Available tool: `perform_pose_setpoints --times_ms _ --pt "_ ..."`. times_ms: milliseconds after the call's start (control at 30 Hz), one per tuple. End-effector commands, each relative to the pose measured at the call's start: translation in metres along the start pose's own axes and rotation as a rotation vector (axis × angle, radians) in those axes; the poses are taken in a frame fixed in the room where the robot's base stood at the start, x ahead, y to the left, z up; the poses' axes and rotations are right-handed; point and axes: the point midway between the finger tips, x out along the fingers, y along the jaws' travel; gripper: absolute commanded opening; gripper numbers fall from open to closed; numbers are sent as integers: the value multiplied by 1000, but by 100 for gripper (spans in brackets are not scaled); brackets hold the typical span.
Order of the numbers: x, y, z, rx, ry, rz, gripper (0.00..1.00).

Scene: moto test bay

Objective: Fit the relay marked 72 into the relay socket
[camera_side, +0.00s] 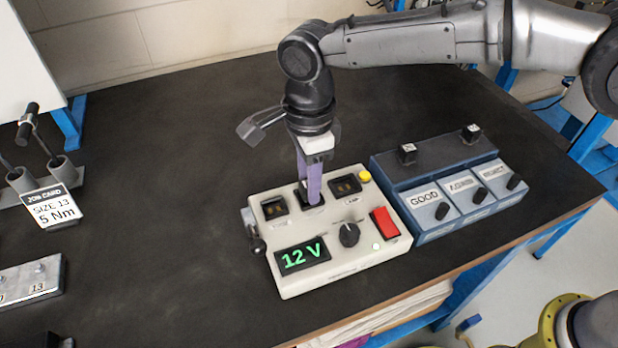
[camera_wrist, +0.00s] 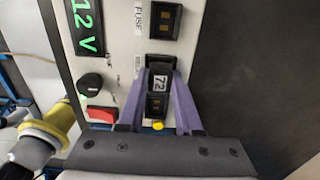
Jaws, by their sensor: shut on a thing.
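The relay marked 72 (camera_wrist: 160,83) is a small dark block with a white label, held between the purple fingers of my gripper (camera_wrist: 160,75) in the wrist view. My gripper (camera_side: 312,197) points down at the middle socket of the cream test box (camera_side: 283,238) in the side view. That middle socket is the relay socket (camera_wrist: 161,60), partly hidden by the relay and fingers. The relay is at or just over it; I cannot tell whether it is seated. The fingers mostly hide the relay in the side view.
The fuse socket (camera_side: 274,208) and lamp socket (camera_side: 345,185) flank the middle one. The box carries a 12 V display (camera_side: 302,256), a black knob (camera_side: 349,235) and a red switch (camera_side: 385,222). A blue-grey unit (camera_side: 395,180) with labelled sections stands close right.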

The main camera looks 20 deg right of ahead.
Motion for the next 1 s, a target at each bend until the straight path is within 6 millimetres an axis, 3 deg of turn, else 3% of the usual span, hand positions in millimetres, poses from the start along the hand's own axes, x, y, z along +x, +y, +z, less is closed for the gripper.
perform_pose_setpoints --times_ms 100,133,333,667,1000 --pt "0 0 0 0 0 0 0" --pt "0 0 0 0 0 0 35" --pt "0 0 0 0 0 0 69" --pt "-2 0 0 0 0 0 69" --pt "-23 0 0 0 -1 -1 69"
